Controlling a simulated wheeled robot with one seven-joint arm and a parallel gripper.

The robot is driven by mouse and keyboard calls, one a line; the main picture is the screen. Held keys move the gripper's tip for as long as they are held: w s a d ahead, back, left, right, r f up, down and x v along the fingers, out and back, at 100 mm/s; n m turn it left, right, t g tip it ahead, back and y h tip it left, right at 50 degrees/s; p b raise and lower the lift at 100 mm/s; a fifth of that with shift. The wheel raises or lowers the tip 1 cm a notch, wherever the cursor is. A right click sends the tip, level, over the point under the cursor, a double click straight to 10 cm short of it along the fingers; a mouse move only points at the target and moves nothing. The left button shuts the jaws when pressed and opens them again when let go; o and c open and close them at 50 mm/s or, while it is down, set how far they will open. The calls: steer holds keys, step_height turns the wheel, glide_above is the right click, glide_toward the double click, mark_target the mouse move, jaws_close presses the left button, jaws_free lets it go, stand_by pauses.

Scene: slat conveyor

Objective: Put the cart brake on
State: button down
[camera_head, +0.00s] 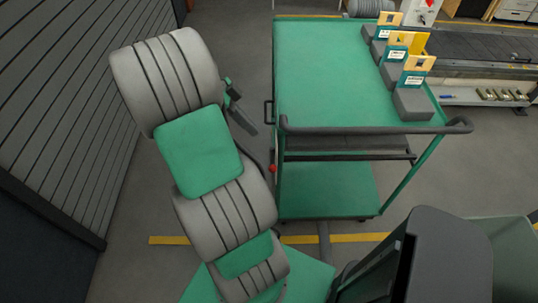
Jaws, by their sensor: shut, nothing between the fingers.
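The cart (322,80) has a green top deck, a green lower shelf (325,190) and a dark push handle (375,130) along its near edge. A small red knob (272,168) shows by the cart's near left post, partly covered by my arm. I take it for the brake lever's knob; its lever is mostly hidden and its position cannot be told. My gripper (251,129) is shut and empty, a dark narrow shape pointing down and right.
Several grey blocks with yellow and teal parts (412,100) stand along the deck's right side. A conveyor (480,45) runs behind at the right. A grey slatted wall (60,100) is close on the left. Open floor (245,50) lies between wall and cart.

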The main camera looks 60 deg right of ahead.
steer(key=b, duration=0.2)
glide_above(272, 159)
steer(key=s+a, duration=0.1)
steer(key=a, duration=0.3)
steer(key=f, duration=0.7)
steer(key=shift+d+f, duration=0.2)
steer(key=shift+f, duration=0.05)
steer(key=shift+a+f, duration=0.2)
steer(key=shift+f, duration=0.9)
steer(key=shift+a+f, duration=0.2)
steer(key=shift+f, duration=0.85)
steer(key=shift+f, duration=0.1)
